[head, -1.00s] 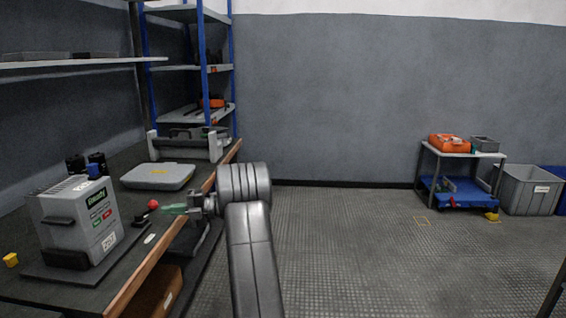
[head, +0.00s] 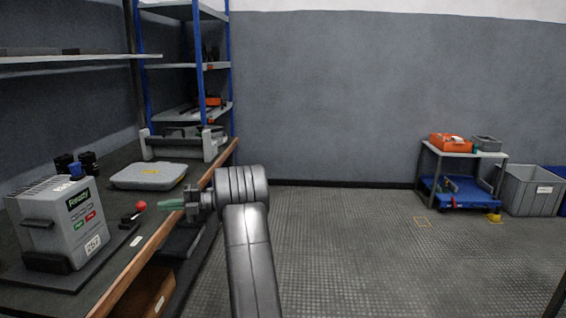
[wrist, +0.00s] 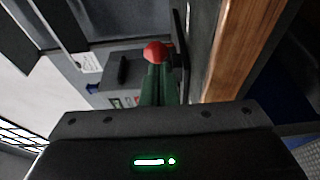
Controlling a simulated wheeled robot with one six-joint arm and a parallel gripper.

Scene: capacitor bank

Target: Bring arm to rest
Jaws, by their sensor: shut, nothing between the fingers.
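My arm reaches up from the bottom of the head view and bends left toward the bench. My gripper (head: 160,205) has green fingers that lie together with nothing between them, near the bench's front edge. In the wrist view the green fingers (wrist: 158,84) point at a red knob (wrist: 155,52). The knob (head: 141,206) also shows in the head view, just left of the fingertips, on a small black part. Whether the tips touch the knob I cannot tell. The grey capacitor unit (head: 68,228) with a "Ready" label stands left of the gripper on a dark base.
The bench's wooden edge (head: 140,268) runs close under my gripper. A grey closed case (head: 149,175) lies on the bench behind. A blue-framed shelf rack (head: 198,70) stands at the back. A cart (head: 462,177) and grey bin (head: 530,190) stand far right. The middle floor is clear.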

